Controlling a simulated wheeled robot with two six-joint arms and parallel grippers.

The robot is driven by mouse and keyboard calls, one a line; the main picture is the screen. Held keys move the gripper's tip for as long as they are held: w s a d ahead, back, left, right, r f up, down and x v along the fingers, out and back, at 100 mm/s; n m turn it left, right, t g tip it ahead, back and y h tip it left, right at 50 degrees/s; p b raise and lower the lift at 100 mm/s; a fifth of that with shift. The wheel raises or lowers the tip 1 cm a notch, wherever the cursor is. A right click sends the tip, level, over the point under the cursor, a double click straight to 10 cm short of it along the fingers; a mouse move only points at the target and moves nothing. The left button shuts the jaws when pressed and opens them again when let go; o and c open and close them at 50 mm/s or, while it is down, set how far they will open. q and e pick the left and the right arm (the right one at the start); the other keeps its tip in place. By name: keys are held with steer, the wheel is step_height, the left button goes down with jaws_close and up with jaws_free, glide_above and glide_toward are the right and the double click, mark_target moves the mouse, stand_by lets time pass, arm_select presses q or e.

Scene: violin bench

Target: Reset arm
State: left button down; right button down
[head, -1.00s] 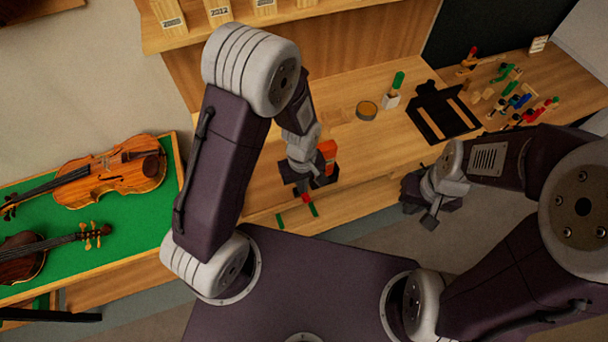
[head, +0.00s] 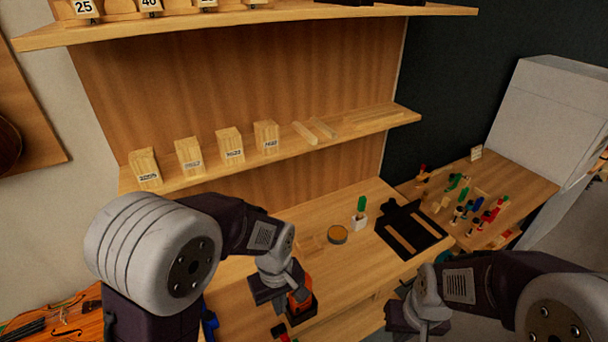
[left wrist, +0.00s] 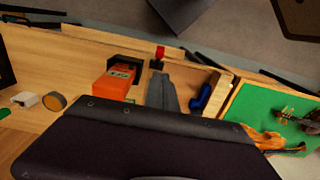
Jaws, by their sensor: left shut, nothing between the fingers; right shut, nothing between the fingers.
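My left gripper (head: 274,288) hangs over the front of the workbench (head: 340,265), beside an orange object (head: 299,298); it is shut and empty. In the left wrist view, the orange object (left wrist: 114,82) is box-like with a label and stands beside a black part. A grey finger-like shape (left wrist: 162,92) points up from the dark body of the gripper in that view. My right gripper (head: 412,316) is shut and empty, low in front of the bench's right part. Whether the left gripper touches the orange object cannot be told.
A round tin (head: 337,235), a green-handled tool in a white block (head: 361,210) and a black tray (head: 408,230) stand on the bench. A shelf with labelled wooden blocks (head: 189,157) is behind. A violin (head: 75,328) lies at lower left. A blue tool (left wrist: 203,95) lies near the green mat (left wrist: 262,112).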

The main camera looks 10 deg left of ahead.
arm_select(q)
steer(key=s+a+f+m+t+b, duration=0.1)
steer(key=s+a+f+m+b, duration=0.3)
steer(key=a+f+m+b, duration=0.2)
steer(key=shift+s+a+m, duration=0.2)
steer(key=shift+a+m, duration=0.1)
steer(key=shift+a, duration=0.75)
steer(key=shift+a+f, duration=0.1)
steer(key=shift+s, duration=0.1)
